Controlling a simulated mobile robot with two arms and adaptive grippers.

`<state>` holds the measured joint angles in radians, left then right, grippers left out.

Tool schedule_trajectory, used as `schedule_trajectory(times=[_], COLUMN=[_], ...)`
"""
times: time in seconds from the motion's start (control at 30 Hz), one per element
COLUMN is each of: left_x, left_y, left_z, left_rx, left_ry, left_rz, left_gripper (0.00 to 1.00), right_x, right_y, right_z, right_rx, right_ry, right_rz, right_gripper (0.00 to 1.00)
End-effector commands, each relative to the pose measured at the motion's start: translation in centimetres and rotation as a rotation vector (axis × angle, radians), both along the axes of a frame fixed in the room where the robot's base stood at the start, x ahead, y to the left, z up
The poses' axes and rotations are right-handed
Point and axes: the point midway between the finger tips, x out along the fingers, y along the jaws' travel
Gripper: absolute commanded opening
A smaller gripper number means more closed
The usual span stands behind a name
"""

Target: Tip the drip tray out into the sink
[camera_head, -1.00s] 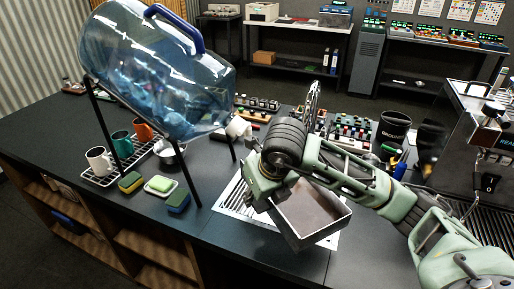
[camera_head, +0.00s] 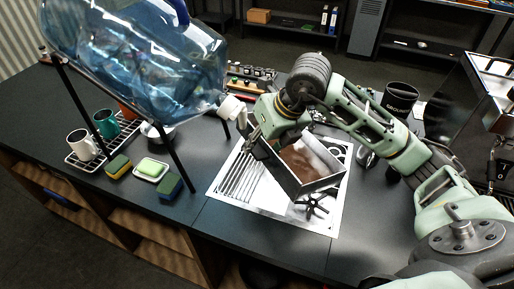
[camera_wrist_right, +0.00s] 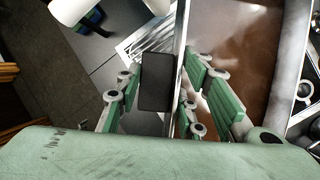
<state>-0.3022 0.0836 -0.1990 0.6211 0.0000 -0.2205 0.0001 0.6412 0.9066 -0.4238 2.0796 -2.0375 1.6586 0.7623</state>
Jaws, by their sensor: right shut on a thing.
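The drip tray (camera_head: 318,186) is a grey metal box with brown liquid or residue inside. It hangs above the sink (camera_head: 225,180), a pale steel panel with a grooved drainboard at left. The tray hides part of the sink; a black star-shaped part (camera_head: 312,207) shows below it. My right gripper (camera_head: 256,138) is shut on the tray's left end. In the right wrist view, my gripper's green fingers (camera_wrist_right: 165,88) sit either side of the tray wall and a dark block, with the brown inside (camera_wrist_right: 245,60) at right. The tray looks slightly tilted. My left gripper is not in view.
A big blue water bottle (camera_head: 135,60) lies tilted on a black stand left of the sink, its white neck (camera_head: 232,108) close to my right gripper. Mugs (camera_head: 82,144) and sponges (camera_head: 170,186) stand at left. A black cup (camera_head: 400,97) stands behind my right arm.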

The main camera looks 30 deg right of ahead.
Motion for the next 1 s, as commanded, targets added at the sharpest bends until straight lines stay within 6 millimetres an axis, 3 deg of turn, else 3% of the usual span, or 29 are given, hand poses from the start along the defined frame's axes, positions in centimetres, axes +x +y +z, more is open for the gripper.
schedule_trajectory(times=[0.07, 0.17, 0.57, 1.0], left_x=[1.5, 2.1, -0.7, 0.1], left_y=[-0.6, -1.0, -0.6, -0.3], left_z=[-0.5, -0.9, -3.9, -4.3], left_rx=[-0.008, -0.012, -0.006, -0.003], left_ry=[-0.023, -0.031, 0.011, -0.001], left_rz=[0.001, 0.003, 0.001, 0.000], left_gripper=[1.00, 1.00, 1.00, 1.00], right_x=[0.0, 0.0, 0.1, 0.0], right_y=[-0.6, -1.3, -3.4, -4.0], right_z=[0.1, 0.6, 2.1, 2.9], right_rx=[0.052, 0.122, 0.355, 0.421], right_ry=[0.002, 0.002, 0.002, 0.001], right_rz=[-0.004, -0.004, -0.002, -0.001], right_gripper=[0.00, 0.00, 0.00, 0.00])
